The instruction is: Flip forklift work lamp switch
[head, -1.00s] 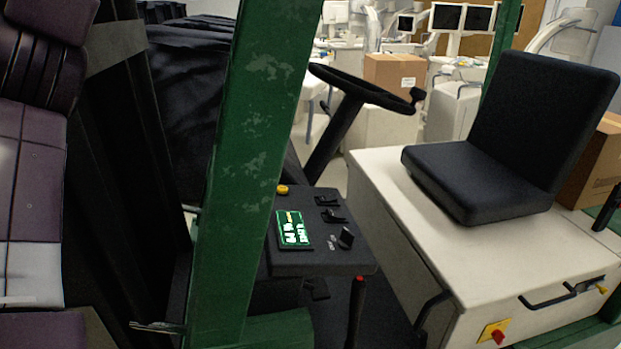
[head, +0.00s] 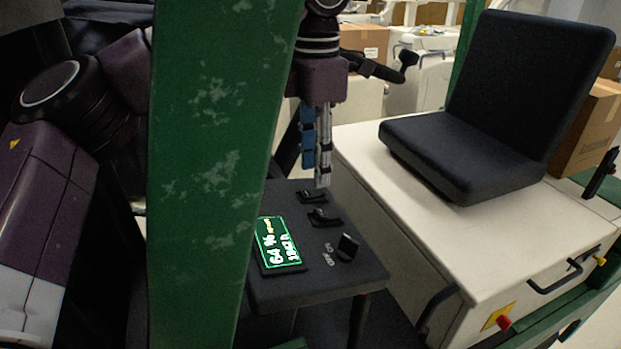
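The forklift's dark control panel (head: 318,284) holds a lit green display (head: 279,243). A black switch (head: 347,247) stands tilted up on the panel beside OFF and ON lettering; I take it as the lamp switch. My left gripper (head: 316,176) points down above the panel's far end, beyond the switch and apart from it. Its blue and grey fingers look close together, partly overlapping, with nothing seen between them. Whether they are shut is unclear. My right gripper is not in view.
Two black levers (head: 324,217) (head: 312,196) stand on the panel between the switch and my gripper. A green post (head: 215,170) crosses in front of my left arm. A black seat (head: 480,125) on a pale body (head: 420,225) is to the right.

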